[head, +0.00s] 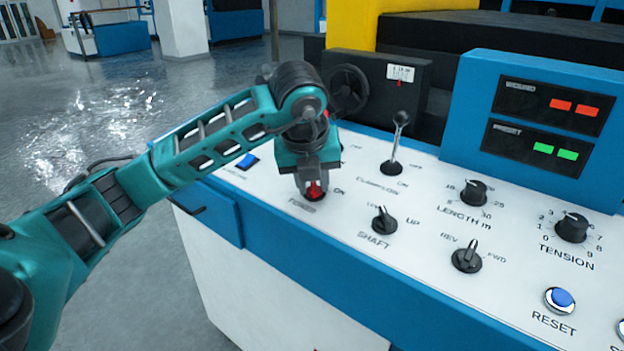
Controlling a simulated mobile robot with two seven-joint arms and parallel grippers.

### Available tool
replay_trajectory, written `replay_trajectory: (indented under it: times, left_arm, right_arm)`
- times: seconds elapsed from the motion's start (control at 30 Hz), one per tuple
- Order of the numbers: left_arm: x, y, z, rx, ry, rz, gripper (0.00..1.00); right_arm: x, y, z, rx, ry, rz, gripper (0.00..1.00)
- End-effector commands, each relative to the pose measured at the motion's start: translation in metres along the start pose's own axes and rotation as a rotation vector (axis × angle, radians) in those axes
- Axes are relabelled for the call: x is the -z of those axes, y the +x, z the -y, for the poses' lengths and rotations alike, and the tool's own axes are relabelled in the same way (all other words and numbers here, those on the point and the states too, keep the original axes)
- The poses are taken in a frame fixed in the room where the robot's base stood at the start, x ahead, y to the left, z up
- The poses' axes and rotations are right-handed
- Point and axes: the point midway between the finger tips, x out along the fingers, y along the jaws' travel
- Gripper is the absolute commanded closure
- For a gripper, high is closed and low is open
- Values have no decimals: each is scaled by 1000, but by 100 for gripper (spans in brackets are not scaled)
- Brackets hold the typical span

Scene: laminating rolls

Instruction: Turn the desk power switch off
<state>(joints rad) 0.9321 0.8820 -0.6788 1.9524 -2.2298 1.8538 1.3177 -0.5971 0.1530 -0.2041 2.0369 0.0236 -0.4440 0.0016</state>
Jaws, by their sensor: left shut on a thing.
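The power switch (314,192) is a small red knob on the white sloped desk panel, with "POWER" printed below it and "ON" to its right. My left gripper (313,184) reaches down over it from above and is shut on it. The gripper's body and fingers hide most of the switch and the "OFF" lettering area behind, so which way the switch points cannot be told. My right gripper is not in view.
A clamp lever (395,144) stands upright behind and right. The shaft knob (384,220), rev/fwd knob (467,256), length knob (473,193), tension knob (571,228) and reset button (560,300) lie to the right. A blue display box (545,130) rises behind.

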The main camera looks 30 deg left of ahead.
Motion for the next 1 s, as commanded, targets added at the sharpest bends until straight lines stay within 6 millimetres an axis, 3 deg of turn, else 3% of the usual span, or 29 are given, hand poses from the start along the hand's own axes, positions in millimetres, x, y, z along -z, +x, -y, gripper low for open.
replay_trajectory:
  times: [0.77, 0.8, 0.87, 1.0]
  left_arm:
    - [-1, -1, 1, -25, -99, 3, 100]
    - [-1, -1, 1, -25, -99, 3, 68]
    - [-1, -1, 1, -25, -98, 2, 63]
    - [-1, 0, 1, -25, -97, 1, 63]
  right_arm:
    - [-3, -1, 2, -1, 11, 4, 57]
    - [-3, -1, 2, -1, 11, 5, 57]
    - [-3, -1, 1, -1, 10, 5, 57]
    - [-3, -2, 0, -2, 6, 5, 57]
